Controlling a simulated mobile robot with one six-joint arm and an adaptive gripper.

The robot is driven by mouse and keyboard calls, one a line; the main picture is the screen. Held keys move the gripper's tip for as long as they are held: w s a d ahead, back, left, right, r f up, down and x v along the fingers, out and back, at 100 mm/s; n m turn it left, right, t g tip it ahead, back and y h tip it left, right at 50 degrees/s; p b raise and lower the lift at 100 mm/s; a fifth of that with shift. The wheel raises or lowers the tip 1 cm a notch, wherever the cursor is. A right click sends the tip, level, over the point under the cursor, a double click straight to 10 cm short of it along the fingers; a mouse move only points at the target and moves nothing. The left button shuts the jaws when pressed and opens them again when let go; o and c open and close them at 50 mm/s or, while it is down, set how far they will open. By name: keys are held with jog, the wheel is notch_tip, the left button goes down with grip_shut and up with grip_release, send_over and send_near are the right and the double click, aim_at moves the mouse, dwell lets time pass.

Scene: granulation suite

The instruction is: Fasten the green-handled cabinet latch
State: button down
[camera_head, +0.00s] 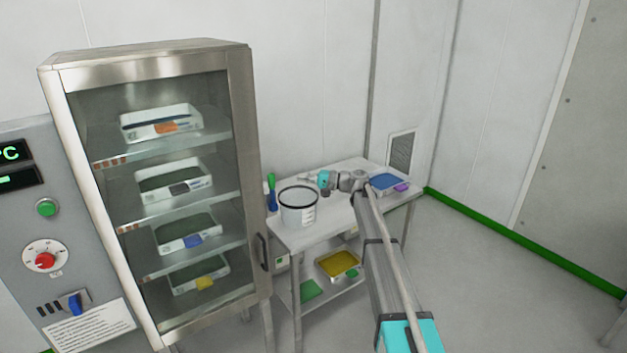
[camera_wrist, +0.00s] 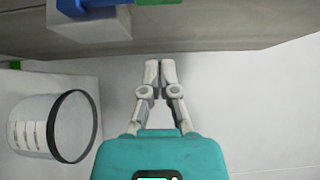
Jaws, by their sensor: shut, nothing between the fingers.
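The green-handled latch (camera_head: 271,182) shows at the right side of the glass-door cabinet (camera_head: 244,130), with a green upper part and a blue part below it. In the wrist view, green and blue parts with a white block (camera_wrist: 93,24) show at the top edge, cut off by the frame, against the grey cabinet side (camera_wrist: 220,30). My gripper (camera_head: 308,178) is right of the latch, above the side table, pointing towards the cabinet. In the wrist view its fingertips (camera_wrist: 160,66) are together and empty, apart from the latch parts. The cabinet door looks closed.
A white bucket with a dark rim (camera_head: 299,207) stands on the table (camera_head: 345,213) close to my gripper. A blue tray (camera_head: 389,181) lies at the table's right end. A yellow tray (camera_head: 339,264) is on the lower shelf. Floor at right is clear.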

aim_at(272, 192)
jog(key=s+a, duration=0.1)
jog(key=a, duration=0.5)
jog(key=shift+s+a, duration=0.25)
jog(key=shift+a, duration=0.1)
jog(key=shift+d+r+p, duration=0.1)
jog(key=shift+d+p, duration=0.05)
jog(key=shift+p, duration=0.15)
